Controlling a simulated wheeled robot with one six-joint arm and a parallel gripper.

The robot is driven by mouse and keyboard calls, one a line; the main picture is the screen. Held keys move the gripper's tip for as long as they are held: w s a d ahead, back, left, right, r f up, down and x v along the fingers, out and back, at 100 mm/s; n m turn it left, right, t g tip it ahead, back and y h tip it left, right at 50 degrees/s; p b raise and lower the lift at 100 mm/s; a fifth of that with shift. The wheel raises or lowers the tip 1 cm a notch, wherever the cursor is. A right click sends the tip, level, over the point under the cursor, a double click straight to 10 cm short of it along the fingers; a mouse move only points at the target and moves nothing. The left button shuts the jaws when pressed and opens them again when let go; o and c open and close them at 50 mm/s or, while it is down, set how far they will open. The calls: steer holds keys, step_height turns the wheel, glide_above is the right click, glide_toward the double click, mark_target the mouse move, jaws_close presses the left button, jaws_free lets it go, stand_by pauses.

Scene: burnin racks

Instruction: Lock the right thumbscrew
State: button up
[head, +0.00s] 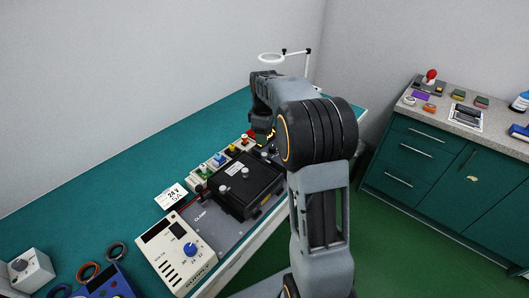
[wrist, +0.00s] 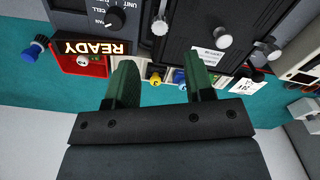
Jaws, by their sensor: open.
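The black unit (wrist: 190,30) fills the top of the wrist view, seen upside down. A silver thumbscrew (wrist: 160,24) stands at its edge beside the fan-knob panel. Two more silver knobs, one upper (wrist: 224,38) and one lower (wrist: 206,57), stand farther right. No lock marking is readable. My gripper (wrist: 159,75) is open and empty, its green-padded fingers apart below the silver thumbscrew and not touching it.
A lit READY sign (wrist: 90,47) and a dark fan knob (wrist: 115,18) are close to the fingers. Small coloured plug blocks (head: 220,160) line the unit's back edge. A white supply box (head: 172,255) stands left. The teal bench (head: 110,200) is clear behind.

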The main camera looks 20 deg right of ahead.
mark_target(264, 154)
step_height(264, 154, down, 8)
steer(key=shift+f+p, duration=0.15)
steer(key=shift+p, duration=0.15)
steer(key=shift+c, duration=0.3)
jaws_close()
